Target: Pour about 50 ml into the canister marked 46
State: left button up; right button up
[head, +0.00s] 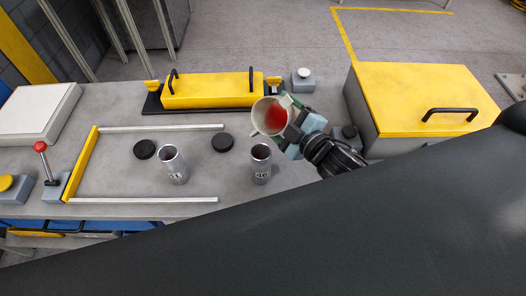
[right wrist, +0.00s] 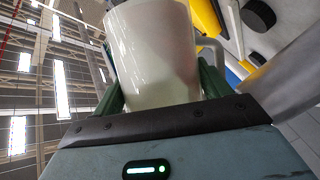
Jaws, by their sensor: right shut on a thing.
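The canister marked 46 (head: 261,168) is an open grey metal cylinder standing upright on the bench in the head view. My right gripper (head: 291,118) is shut on a pale cup (head: 258,113) with red liquid inside. The cup is behind and above the canister in the picture, apart from it, its mouth facing the head camera. I cannot tell its exact tilt. In the right wrist view the cup (right wrist: 152,55) sits between the green fingers (right wrist: 155,95), its contents hidden. My left gripper is not in view.
A second open canister (head: 174,168) stands left of it, its number hard to read. Black discs (head: 145,149) and (head: 222,142) lie nearby. A yellow-topped bar (head: 208,90) is behind, a yellow-lidded box (head: 425,95) at right. My dark arm covers the lower front.

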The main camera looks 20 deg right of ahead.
jog(key=shift+r, duration=0.45)
jog(key=shift+r+p, duration=0.1)
jog(key=shift+p, duration=0.3)
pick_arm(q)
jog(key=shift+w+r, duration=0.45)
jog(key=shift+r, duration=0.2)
pick_arm(e)
jog(key=shift+f+m+g, duration=0.2)
jog(key=shift+m+g, duration=0.1)
jog(key=shift+m, duration=0.3)
